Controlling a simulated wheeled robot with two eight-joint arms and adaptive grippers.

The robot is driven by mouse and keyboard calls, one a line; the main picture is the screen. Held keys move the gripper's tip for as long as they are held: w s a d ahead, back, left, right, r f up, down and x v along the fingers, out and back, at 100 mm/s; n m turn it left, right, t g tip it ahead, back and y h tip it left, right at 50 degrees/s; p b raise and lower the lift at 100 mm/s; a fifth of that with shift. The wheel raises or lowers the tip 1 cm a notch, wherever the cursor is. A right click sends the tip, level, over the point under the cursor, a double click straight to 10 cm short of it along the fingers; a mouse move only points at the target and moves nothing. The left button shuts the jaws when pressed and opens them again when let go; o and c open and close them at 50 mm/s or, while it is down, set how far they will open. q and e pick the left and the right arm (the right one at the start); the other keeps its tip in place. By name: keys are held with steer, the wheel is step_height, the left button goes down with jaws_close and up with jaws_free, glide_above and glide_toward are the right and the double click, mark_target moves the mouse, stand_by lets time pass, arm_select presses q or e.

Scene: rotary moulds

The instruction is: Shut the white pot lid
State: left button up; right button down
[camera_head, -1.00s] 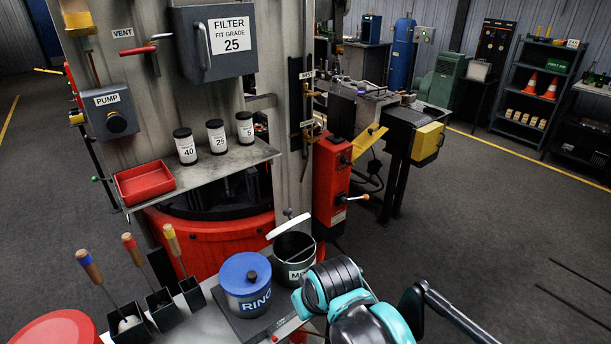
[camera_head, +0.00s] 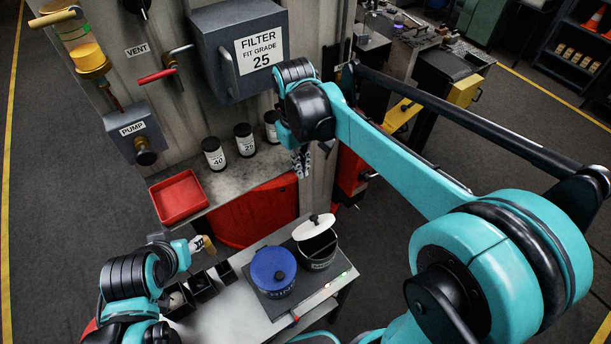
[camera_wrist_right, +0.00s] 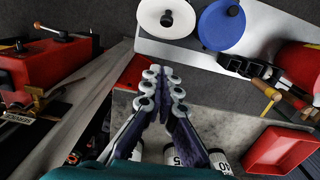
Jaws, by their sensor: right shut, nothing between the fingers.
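The white pot lid (camera_head: 314,227) stands raised and tilted at the far side of a dark pot (camera_head: 318,255). The pot's dark opening shows below it in the head view. In the right wrist view, the lid (camera_wrist_right: 166,17) shows as a white disc with a black knob, beyond my fingertips. My right gripper (camera_head: 301,163) is above and behind the lid, beside the machine, apart from it. Its fingers (camera_wrist_right: 161,75) are together and empty. My left gripper (camera_head: 200,244) is left of the pots near the black holders. A tan handle shows there; its grip is unclear.
A pot with a blue lid (camera_head: 273,268) stands left of the open pot, close to it. Black holders (camera_head: 200,283) are further left. A shelf with canisters (camera_head: 245,140) and a red tray (camera_head: 180,197) is behind the table. My right forearm crosses above the right side.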

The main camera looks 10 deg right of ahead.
steer(key=s+f, duration=0.1)
steer(key=f, duration=0.3)
steer(key=s+d+f, duration=0.1)
steer(key=s+f, duration=0.1)
steer(key=f, duration=0.2)
steer(key=s+f, duration=0.1)
steer(key=f, duration=0.3)
steer(key=shift+s+d, duration=0.15)
steer(key=shift+d, duration=0.05)
arm_select(q)
steer(key=shift+s, duration=0.55)
arm_select(e)
steer(key=shift+f, duration=0.15)
arm_select(q)
steer(key=shift+s, duration=0.1)
